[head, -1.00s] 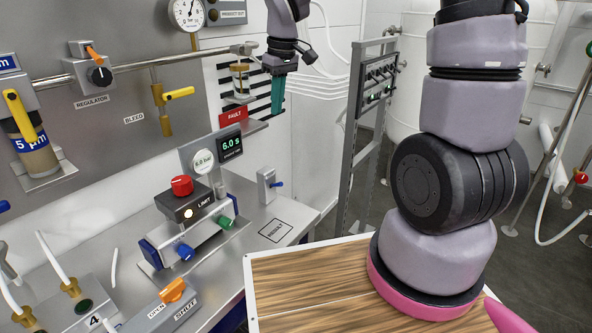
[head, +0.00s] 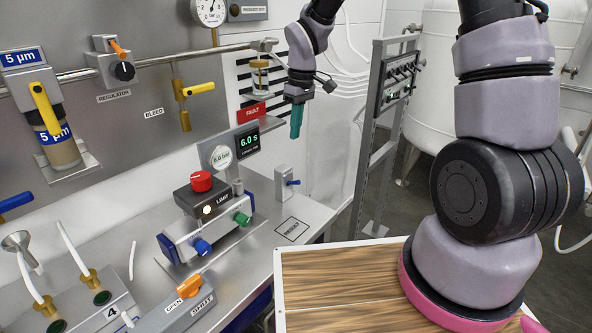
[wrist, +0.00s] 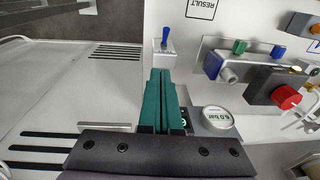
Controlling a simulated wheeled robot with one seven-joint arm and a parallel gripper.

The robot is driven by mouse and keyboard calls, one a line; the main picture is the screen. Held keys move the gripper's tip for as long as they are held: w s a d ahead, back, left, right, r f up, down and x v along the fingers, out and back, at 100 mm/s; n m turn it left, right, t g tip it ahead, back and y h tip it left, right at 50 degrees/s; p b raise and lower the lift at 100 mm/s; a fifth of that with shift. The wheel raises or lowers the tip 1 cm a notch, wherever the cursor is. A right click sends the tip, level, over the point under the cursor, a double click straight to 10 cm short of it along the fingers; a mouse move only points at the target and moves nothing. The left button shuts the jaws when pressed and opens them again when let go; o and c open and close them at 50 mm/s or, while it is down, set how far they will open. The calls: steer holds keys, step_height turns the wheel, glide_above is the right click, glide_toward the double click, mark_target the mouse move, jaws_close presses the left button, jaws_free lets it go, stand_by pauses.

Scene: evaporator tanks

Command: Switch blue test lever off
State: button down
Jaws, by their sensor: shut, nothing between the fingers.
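In the wrist view the blue lever (wrist: 165,36) stands just beyond my fingertips. No TEST label is readable on it. My gripper (head: 295,134) has teal fingers pointing down. It is above the lever's block, with the fingers shut and empty. In the wrist view my gripper (wrist: 160,74) points toward the lever, with a visible gap between them.
A unit with a red knob (head: 201,181), a blue knob (head: 202,247) and a green knob (head: 242,218) stands left of the lever. A display (head: 248,142) reads 6.0 s, below a red FAULT sign (head: 251,112). A grey frame (head: 378,130) rises at right.

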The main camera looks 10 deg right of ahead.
glide_above(294, 183)
steer(key=w, duration=0.3)
step_height(294, 183, down, 9)
steer(key=s+f, duration=0.2)
steer(key=shift+d+f, duration=0.3)
steer(key=shift+f, duration=0.1)
